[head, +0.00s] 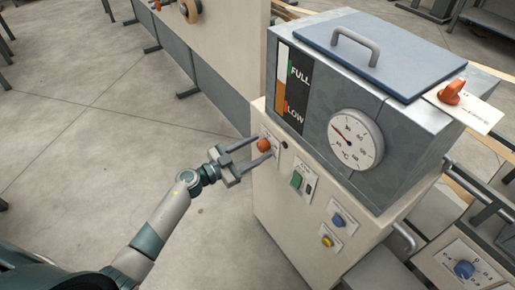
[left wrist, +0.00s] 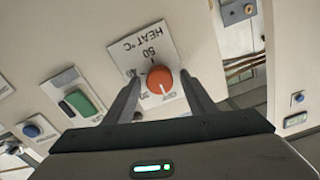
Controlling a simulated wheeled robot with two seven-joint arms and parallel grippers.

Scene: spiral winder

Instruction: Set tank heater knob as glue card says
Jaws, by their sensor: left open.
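The orange heater knob (head: 264,145) sits on the front panel of the glue tank cabinet, left of the green switch. In the left wrist view the knob (left wrist: 160,79) has a white pointer line and a plate (left wrist: 146,42) reading HEAT °C with 50 above the knob; other marks are partly hidden. My left gripper (head: 259,151) is open, its fingers on either side of the knob; I cannot tell if they touch it. My right gripper is not in view.
The grey tank (head: 400,135) carries a round temperature dial (head: 356,140) and a FULL/LOW level gauge (head: 292,88). A green switch (head: 296,181), a blue button (head: 338,220) and a yellow button (head: 327,241) are to the knob's right. Open floor lies left of the cabinet.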

